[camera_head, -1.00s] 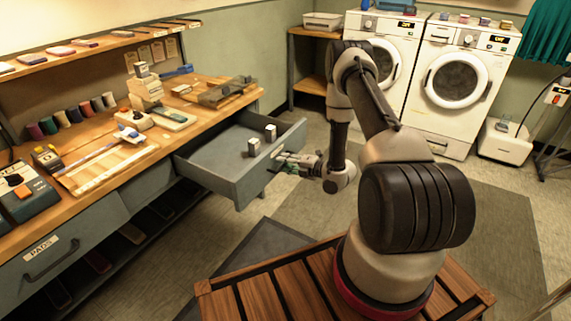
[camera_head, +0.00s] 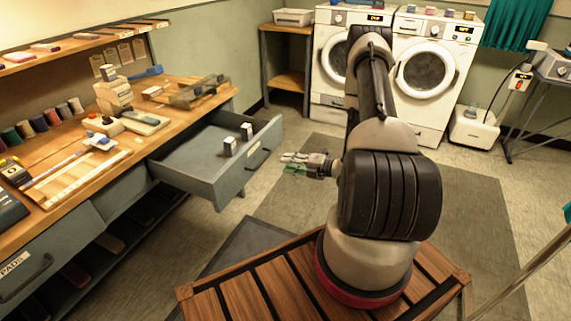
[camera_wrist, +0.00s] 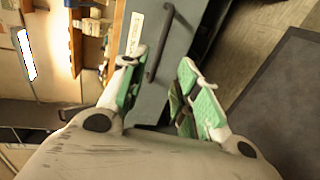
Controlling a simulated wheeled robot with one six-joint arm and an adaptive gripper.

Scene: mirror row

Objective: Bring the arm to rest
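My gripper (camera_head: 293,163) is just to the right of the open grey drawer (camera_head: 193,179), apart from it, above the floor. In the wrist view my gripper (camera_wrist: 165,88) has its two green-padded fingers spread apart, with no object held between them. The drawer front with its dark handle (camera_wrist: 160,42) shows beyond the fingers. My arm rises from the wooden-slatted base, and its elbow stands before the washing machines; the forearm is largely hidden behind the upper arm.
Two small white-and-dark blocks (camera_head: 230,146) (camera_head: 247,132) stand in the drawer. The workbench (camera_head: 137,153) at left carries a sewing machine (camera_head: 113,92) and thread spools. Two washing machines (camera_head: 425,75) stand at the back. Floor (camera_head: 480,215) is clear at right.

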